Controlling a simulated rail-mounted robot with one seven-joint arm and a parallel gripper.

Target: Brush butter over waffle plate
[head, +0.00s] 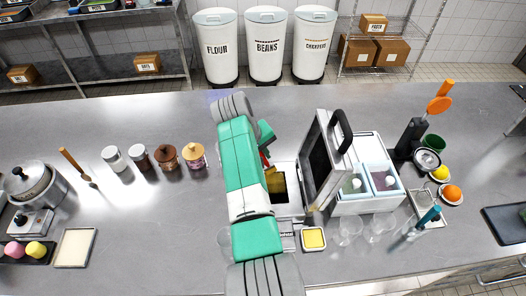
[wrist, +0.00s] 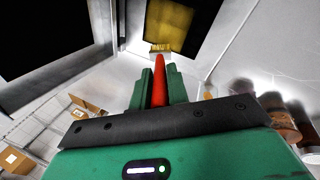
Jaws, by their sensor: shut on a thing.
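The waffle maker stands open in the middle of the counter in the head view, its lid (head: 322,160) raised. Its dark lower plate (head: 281,198) is partly hidden by my arm. A yellow buttery patch (wrist: 168,22) covers part of the dark plate in the wrist view. My gripper (wrist: 159,92) is shut on the red handle of a brush (wrist: 159,66). The brush's pale bristle end points at the yellow patch; I cannot tell whether it touches. In the head view my gripper (head: 266,150) is partly hidden by my arm. A square dish of yellow butter (head: 314,238) sits in front of the waffle maker.
A white box with two tubs (head: 366,204) stands right of the lid, with clear glasses (head: 350,230) before it. Several jars (head: 166,157) stand left of my arm.

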